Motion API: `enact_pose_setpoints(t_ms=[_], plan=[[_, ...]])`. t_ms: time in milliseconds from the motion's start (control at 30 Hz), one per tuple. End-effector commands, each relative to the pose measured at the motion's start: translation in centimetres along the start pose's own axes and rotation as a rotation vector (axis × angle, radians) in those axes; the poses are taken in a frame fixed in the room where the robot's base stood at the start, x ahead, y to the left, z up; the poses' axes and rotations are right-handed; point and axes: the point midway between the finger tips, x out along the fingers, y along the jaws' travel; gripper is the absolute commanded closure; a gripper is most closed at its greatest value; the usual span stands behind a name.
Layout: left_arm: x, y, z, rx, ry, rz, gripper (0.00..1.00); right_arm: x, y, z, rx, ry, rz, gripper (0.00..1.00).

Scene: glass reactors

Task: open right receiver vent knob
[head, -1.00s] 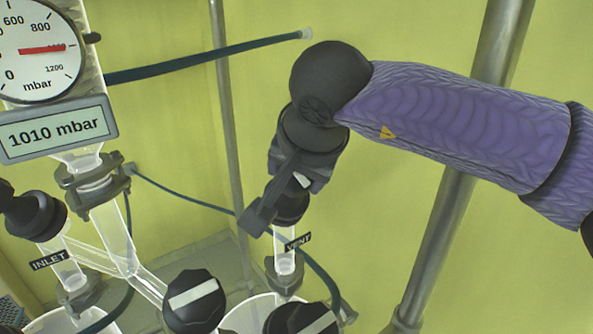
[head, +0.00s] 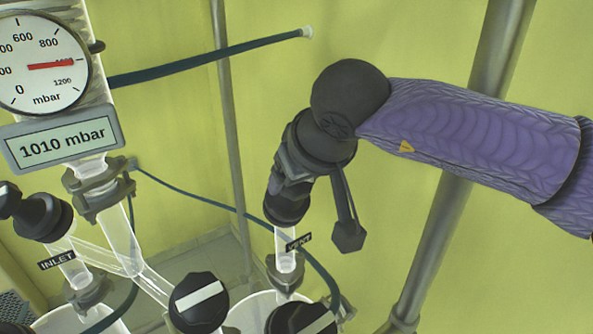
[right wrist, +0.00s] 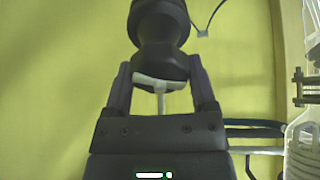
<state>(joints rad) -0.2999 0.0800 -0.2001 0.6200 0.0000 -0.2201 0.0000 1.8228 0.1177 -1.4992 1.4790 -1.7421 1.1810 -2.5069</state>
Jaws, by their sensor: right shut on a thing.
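The vent knob (head: 287,207) is a dark round knob above a clear glass tube with the VENT label (head: 299,241), right of centre in the head view. My right gripper (head: 290,188) comes down on it from above, tilted, and is shut on it. The right wrist view shows the dark knob (right wrist: 160,65) between the two fingers of my gripper (right wrist: 162,88), with a white bar across its near face. In the head view the gripper hides the top of the knob. My left gripper is not in view.
The INLET knob (head: 40,216) is at the left. Two dark valve knobs with white bars (head: 198,302) (head: 302,319) stand at the bottom. The display (head: 62,140) reads 1010 mbar below a dial gauge (head: 40,65). A metal post (head: 455,200) stands behind my right arm.

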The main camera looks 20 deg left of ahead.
Motion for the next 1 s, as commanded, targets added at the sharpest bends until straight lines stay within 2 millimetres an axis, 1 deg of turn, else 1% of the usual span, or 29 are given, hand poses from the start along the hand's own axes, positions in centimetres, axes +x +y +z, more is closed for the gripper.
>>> enact_pose_setpoints(t_ms=[333, 800, 833, 933, 967, 1000], plan=[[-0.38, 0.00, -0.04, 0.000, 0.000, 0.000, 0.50, -0.12, 0.05, -0.13, -0.100, 0.004, -0.011, 0.86], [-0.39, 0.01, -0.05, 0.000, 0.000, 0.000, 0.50, -0.10, 0.03, -0.12, -0.112, 0.004, -0.013, 0.86], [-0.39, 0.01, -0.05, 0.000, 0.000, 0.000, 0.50, -0.10, 0.03, -0.12, -0.112, 0.004, -0.013, 0.25], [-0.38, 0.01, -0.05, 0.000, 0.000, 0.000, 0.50, -0.08, 0.02, -0.09, -0.112, 0.003, -0.013, 0.04], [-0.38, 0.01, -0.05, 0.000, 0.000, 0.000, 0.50, -0.07, 0.02, -0.09, -0.112, 0.003, -0.013, 0.00], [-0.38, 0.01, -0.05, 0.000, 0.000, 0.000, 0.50, -0.06, 0.02, -0.07, -0.112, 0.002, -0.014, 0.00]])
